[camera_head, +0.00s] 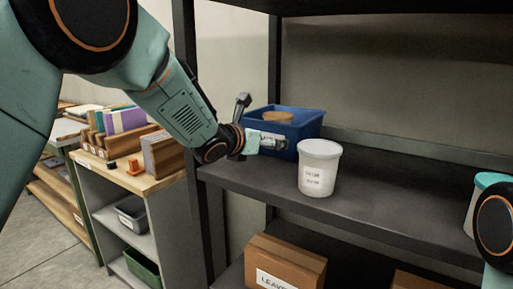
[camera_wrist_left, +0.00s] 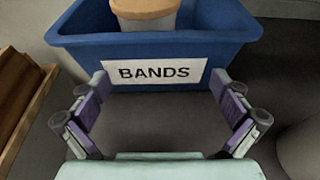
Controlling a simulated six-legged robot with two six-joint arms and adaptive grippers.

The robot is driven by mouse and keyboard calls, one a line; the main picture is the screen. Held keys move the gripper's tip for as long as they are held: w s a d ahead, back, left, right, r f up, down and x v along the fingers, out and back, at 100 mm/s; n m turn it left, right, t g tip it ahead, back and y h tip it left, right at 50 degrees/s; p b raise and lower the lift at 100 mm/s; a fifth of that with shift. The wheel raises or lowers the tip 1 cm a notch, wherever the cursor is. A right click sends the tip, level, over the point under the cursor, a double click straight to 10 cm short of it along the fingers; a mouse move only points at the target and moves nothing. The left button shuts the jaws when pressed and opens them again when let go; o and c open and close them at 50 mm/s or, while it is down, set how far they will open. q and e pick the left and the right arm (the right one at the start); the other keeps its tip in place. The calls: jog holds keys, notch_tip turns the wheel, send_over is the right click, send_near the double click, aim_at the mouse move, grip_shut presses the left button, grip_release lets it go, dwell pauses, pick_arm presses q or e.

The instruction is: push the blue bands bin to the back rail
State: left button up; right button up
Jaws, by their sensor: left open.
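The blue bands bin (camera_head: 310,124) stands on the dark shelf near its left end, with a tan-lidded tub (camera_head: 277,117) inside. In the left wrist view the bin (camera_wrist_left: 85,50) has its white BANDS label (camera_wrist_left: 155,72) facing me. My left gripper (camera_wrist_left: 160,92) is open and empty, its fingertips level in front of the bin's front wall, one near each end of the label; contact is unclear. It shows in the head view at the bin's front (camera_head: 270,143). The back rail (camera_head: 400,149) runs along the shelf's rear; the gap behind the bin is hidden. My right gripper is out of view.
A white labelled tub (camera_head: 319,168) stands close to the right of the bin. A teal-lidded container (camera_head: 480,190) is at the far right. A dark post (camera_head: 190,90) rises at the shelf's left front. The shelf's middle (camera_head: 400,195) is clear.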

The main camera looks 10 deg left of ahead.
pick_arm(q)
jog(key=shift+w+f, duration=0.3)
jog(key=shift+w, duration=0.05)
jog(key=shift+s+r, duration=0.1)
jog(key=shift+r, duration=0.05)
